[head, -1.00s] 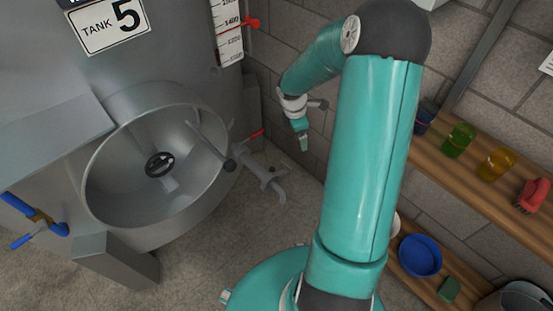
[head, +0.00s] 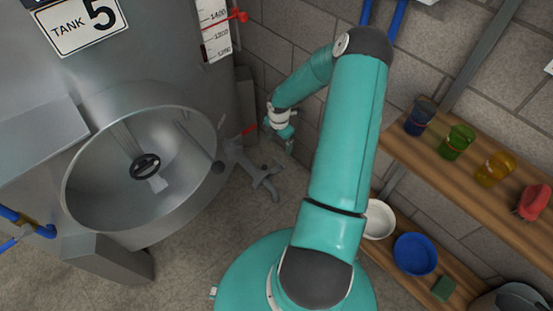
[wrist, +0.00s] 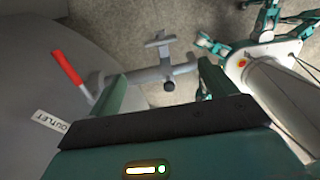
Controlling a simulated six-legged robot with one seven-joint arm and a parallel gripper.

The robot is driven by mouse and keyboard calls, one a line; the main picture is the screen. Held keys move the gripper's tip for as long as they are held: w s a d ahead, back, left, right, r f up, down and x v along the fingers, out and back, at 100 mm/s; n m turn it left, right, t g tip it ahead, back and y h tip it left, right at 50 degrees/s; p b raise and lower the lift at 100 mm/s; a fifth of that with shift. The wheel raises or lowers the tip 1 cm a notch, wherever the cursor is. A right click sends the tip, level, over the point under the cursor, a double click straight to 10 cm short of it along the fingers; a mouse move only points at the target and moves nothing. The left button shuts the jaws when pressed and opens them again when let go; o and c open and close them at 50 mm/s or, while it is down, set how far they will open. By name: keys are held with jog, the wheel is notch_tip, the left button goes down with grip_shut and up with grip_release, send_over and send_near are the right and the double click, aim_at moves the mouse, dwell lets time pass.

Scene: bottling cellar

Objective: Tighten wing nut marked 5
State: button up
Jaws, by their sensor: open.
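I cannot make out a wing nut or a mark 5 on one in either view. The plate reading TANK 5 (head: 78,25) is on the big grey tank (head: 165,55). A grey outlet pipe fitting (head: 258,176) with a red lever (head: 250,130) sticks out low on the tank's right. My gripper (head: 287,144) is small in the head view, just above and right of this fitting. In the wrist view my gripper (wrist: 163,86) is open and empty, fingers apart. Beyond it lie the fitting (wrist: 140,76), its red lever (wrist: 68,68) and an OUTLET label (wrist: 50,122).
A wall shelf (head: 450,172) with coloured beakers and a lower shelf with bowls stand at right. Bare floor lies below the fitting.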

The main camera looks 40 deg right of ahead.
aim_at(279, 164)
notch_tip(279, 164, down, 13)
jog(key=shift+s, duration=0.1)
dwell(0.3)
jog(key=c, duration=1)
